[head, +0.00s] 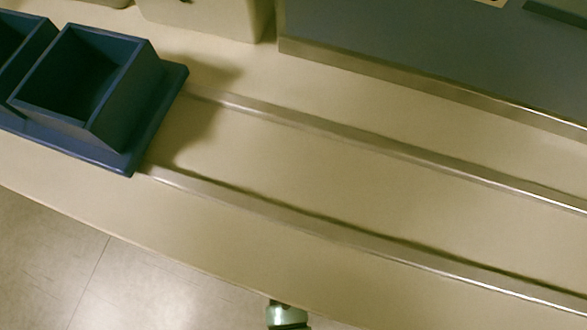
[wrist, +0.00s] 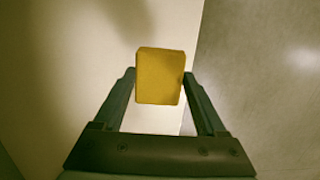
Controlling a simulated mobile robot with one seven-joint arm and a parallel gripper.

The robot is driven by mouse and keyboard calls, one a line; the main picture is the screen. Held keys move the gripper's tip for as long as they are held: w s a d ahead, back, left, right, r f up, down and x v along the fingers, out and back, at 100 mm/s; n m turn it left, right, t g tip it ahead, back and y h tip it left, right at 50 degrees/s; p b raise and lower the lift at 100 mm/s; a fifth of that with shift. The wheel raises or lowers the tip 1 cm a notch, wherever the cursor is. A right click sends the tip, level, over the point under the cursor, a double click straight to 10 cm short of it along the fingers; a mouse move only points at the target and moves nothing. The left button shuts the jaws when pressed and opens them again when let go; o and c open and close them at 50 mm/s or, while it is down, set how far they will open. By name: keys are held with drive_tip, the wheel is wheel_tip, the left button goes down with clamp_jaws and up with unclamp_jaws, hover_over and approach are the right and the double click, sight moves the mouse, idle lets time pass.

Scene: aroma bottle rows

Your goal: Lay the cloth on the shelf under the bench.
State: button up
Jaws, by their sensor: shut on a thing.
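My gripper (wrist: 160,90) is shut on a small yellow, block-shaped thing, which I take to be the folded cloth (wrist: 158,70). It sits between the two fingertips in the wrist view, with a cream surface behind it on the left. The cloth is not seen in the head view, where only a small green-grey part of my arm shows at the bottom edge, beyond the bench's front edge. The cream bench top (head: 330,175) fills most of the head view. The shelf under the bench cannot be made out for sure.
Two metal rails (head: 400,150) run across the bench from a blue open-topped box (head: 130,110) at the left. A grey-blue panel with a metal edge (head: 430,85) lies at the back right. Tiled floor (head: 60,260) shows at lower left; the wrist view shows greyish floor (wrist: 260,80) at right.

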wheel_tip(320, 180, down, 8)
drive_tip(key=b, duration=0.5)
drive_tip(key=shift+f, duration=0.2)
drive_tip(key=shift+f, duration=0.2)
drive_tip(key=o, duration=1.2)
drive_tip(key=shift+o, duration=0.2)
drive_tip(key=shift+r, duration=0.1)
drive_tip(key=r+p, duration=0.2)
drive_tip(key=r, duration=0.2)
drive_tip(key=a+r+p, duration=0.1)
drive_tip(key=r+p, duration=0.2)
drive_tip(key=r, duration=0.1)
drive_tip(key=r+p, duration=0.2)
drive_tip(key=r, duration=0.2)
drive_tip(key=shift+w+a+r, duration=0.1)
drive_tip(key=shift+w+a, duration=0.1)
drive_tip(key=shift+a, duration=0.15)
